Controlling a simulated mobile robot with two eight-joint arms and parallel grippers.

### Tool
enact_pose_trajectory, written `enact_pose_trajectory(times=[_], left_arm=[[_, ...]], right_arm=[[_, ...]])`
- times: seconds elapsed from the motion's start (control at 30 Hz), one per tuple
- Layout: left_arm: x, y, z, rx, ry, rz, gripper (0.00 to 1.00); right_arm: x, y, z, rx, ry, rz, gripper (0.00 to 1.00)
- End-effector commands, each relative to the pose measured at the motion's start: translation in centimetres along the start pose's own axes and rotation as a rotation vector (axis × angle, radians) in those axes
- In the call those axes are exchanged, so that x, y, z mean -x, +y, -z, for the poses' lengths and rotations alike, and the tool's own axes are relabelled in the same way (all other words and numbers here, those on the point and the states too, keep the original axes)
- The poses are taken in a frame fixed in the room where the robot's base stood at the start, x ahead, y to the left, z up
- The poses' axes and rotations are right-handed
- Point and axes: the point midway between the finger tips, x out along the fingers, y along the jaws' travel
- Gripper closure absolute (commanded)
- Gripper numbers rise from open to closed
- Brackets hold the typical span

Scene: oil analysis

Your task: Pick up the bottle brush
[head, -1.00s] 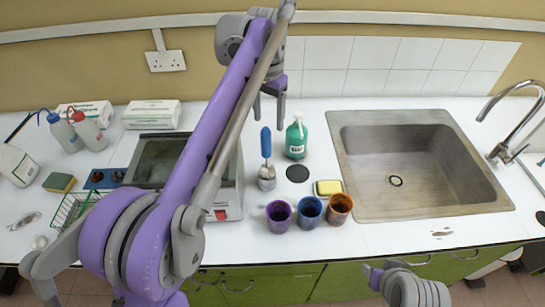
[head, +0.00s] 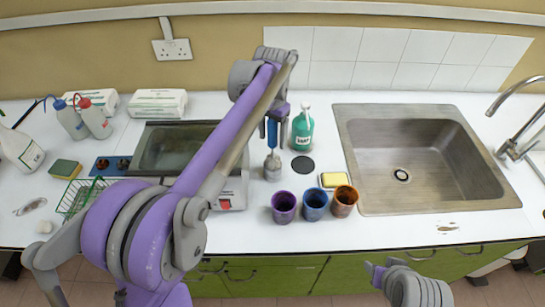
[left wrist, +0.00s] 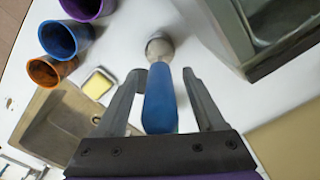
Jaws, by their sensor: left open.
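The bottle brush (head: 272,135) stands upright on the white counter, its blue handle up and its lower end in a small grey, cup-like holder (head: 272,173). In the left wrist view the blue handle (left wrist: 160,100) points toward the camera, and the grey lower end (left wrist: 159,46) lies beyond it. My left gripper (head: 274,142) is open and comes down from above around the handle. Its two fingers (left wrist: 161,74) stand on either side of the handle, with a gap visible on each side. The handle's top is partly hidden by the gripper in the head view.
A green bottle (head: 302,130) stands close right of the brush, with a black disc (head: 302,164) before it. Purple (head: 284,207), blue (head: 315,205) and orange (head: 344,201) cups stand in front, near a yellow sponge (head: 334,180). A grey appliance (head: 232,196) is left; the sink (head: 345,150) is right.

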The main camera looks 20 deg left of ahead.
Motion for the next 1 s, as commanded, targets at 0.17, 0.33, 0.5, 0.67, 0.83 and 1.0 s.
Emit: enact_pose_trajectory(times=[0.17, 0.33, 0.5, 0.67, 0.83, 1.0], left_arm=[[0.0, 0.0, 0.0, 0.0, 0.0, 0.0, 0.31], [0.1, 0.0, 0.0, 0.0, 0.0, 0.0, 0.62], [0.1, 0.0, 0.0, 0.0, 0.0, 0.0, 0.92], [0.1, 0.0, 0.0, 0.0, 0.0, 0.0, 1.0], [0.1, 0.0, 0.0, 0.0, 0.0, 0.0, 1.0], [1.2, 0.0, 0.0, 0.0, 0.0, 0.0, 1.0]], right_arm=[[0.0, 0.0, 0.0, 0.0, 0.0, 0.0, 0.5], [0.0, 0.0, 0.0, 0.0, 0.0, 0.0, 0.5], [0.0, 0.0, 0.0, 0.0, 0.0, 0.0, 0.5], [0.0, 0.0, 0.0, 0.0, 0.0, 0.0, 0.5], [0.0, 0.0, 0.0, 0.0, 0.0, 0.0, 0.5], [0.1, 0.0, 0.1, 0.0, 0.001, 0.0, 0.5]])
